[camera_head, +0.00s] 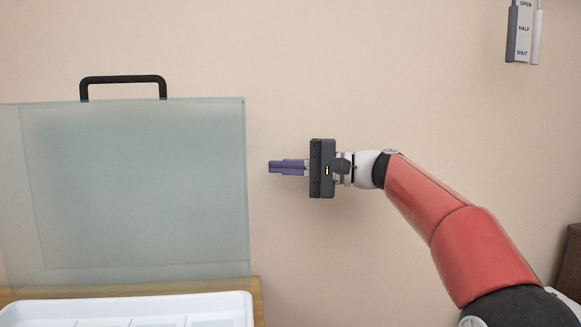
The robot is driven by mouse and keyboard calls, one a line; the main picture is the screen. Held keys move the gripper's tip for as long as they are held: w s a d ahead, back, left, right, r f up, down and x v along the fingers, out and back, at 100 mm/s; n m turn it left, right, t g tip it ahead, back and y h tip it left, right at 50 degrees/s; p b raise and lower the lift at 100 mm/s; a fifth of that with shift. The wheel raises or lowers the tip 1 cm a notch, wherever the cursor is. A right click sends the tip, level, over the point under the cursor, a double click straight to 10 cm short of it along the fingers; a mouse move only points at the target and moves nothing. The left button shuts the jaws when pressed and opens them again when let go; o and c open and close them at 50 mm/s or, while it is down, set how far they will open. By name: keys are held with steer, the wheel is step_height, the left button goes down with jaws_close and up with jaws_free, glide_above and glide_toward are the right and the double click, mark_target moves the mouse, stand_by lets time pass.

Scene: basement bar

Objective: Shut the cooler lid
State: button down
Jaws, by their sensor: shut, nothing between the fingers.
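The cooler lid (140,190) is a translucent bluish panel with visible side depth. It stands raised at the left, with a black handle (123,79) on its top edge. My gripper (272,167) is shut and empty, its purple fingers pointing left. It is to the right of the lid's right edge in the picture, with a small gap between them, below the handle's height. Below the lid, a white compartmented tray or cooler top (200,302) is cut off by the bottom edge, so most of the cooler is hidden.
A light wooden surface (257,298) shows behind and beside the white part. A beige wall (330,70) fills the background. A wall plate marked OPEN, HALF, SHUT (523,32) hangs at upper right. Dark brown furniture (571,260) stands at the right edge.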

mark_target(256, 166)
steer(key=a, duration=0.5)
steer(key=shift+w+a, duration=0.25)
steer(key=shift+a, duration=0.05)
